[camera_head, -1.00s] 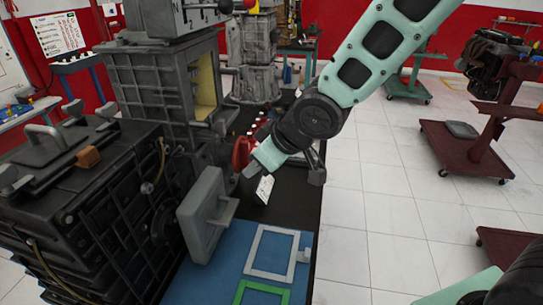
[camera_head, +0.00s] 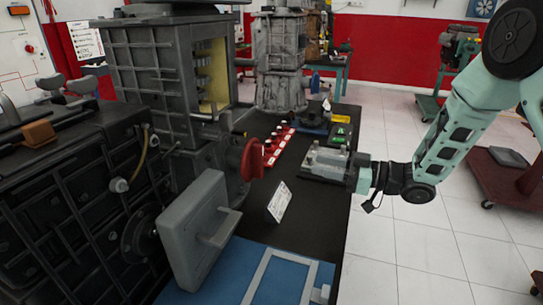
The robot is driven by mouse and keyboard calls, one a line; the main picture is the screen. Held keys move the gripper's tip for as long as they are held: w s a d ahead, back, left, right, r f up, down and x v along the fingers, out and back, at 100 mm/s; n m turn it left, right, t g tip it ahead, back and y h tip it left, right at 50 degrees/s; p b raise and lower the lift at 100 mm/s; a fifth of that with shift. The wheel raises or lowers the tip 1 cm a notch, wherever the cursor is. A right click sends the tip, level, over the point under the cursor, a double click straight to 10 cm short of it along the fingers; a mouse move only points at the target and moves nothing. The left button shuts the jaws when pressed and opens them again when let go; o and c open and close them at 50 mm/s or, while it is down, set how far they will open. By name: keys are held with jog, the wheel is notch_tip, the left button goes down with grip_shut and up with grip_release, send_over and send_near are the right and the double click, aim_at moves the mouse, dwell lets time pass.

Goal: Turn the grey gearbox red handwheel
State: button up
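The red handwheel (camera_head: 252,160) sticks out from the right side of the grey gearbox (camera_head: 160,75), low on its housing, and is seen nearly edge-on. The gearbox is a tall ribbed casing with an open side showing a yellow inside. My gripper (camera_head: 350,174) is to the right of the handwheel, with a clear gap between them, at the right edge of the black table. Its fingers blend with a grey metal part behind, so I cannot tell whether they are open or shut.
A grey plate with a handle (camera_head: 193,230) stands in front of the handwheel. A white card (camera_head: 279,202) leans on the black table (camera_head: 240,226). Red pieces (camera_head: 275,147) and a grey metal part (camera_head: 322,160) lie behind. White floor (camera_head: 400,245) is free at right.

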aim_at(263, 154)
jog(key=p+x, duration=0.1)
jog(key=x, duration=1.4)
grip_shut()
